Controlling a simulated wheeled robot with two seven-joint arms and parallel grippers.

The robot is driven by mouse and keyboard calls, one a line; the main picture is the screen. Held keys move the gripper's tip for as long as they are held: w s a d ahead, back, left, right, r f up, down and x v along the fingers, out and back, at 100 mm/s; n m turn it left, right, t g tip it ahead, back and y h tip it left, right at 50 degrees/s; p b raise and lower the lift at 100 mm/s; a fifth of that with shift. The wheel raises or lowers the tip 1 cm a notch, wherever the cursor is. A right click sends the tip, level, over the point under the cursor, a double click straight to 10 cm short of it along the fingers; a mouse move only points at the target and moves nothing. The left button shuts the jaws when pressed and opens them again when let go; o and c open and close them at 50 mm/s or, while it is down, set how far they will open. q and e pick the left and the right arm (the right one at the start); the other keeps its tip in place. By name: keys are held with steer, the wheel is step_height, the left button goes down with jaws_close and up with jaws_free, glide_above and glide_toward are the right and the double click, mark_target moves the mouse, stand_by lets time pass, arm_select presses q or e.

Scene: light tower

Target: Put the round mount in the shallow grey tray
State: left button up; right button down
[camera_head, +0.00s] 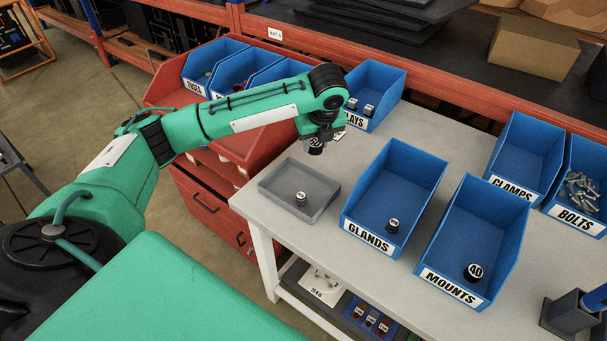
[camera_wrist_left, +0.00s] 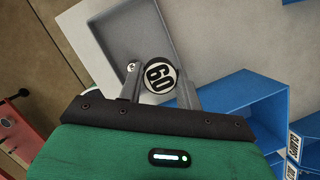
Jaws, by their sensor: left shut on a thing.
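My left gripper (camera_head: 314,150) is shut on a round black mount with a white face marked 60, which shows between the fingers in the left wrist view (camera_wrist_left: 160,74). The gripper holds it in the air, behind and above the back right side of the shallow grey tray (camera_head: 268,187). In the left wrist view the tray (camera_wrist_left: 130,35) lies beyond the fingers. A small black part with a white label (camera_head: 300,199) stands in the tray. Another round mount, marked 40 (camera_head: 473,272), lies in the blue MOUNTS bin (camera_head: 452,284). My right gripper is out of view.
The GLANDS bin (camera_head: 368,235) stands right of the tray and holds one small black part (camera_head: 393,226). The CLAMPS bin (camera_head: 513,184) and BOLTS bin (camera_head: 575,222) are farther right. Another blue bin (camera_head: 385,80) stands behind the gripper. The white tabletop (camera_head: 440,125) is clear behind GLANDS.

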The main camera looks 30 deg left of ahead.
mark_target(312, 188)
arm_select(q)
step_height(312, 188, down, 15)
steer(key=shift+f+p, duration=0.15)
steer(key=shift+p, duration=0.65)
steer(key=shift+f, duration=0.1)
steer(key=o, duration=0.7)
steer(key=b+v, duration=0.1)
steer(key=v, duration=1.1)
steer(key=shift+a, duration=0.1)
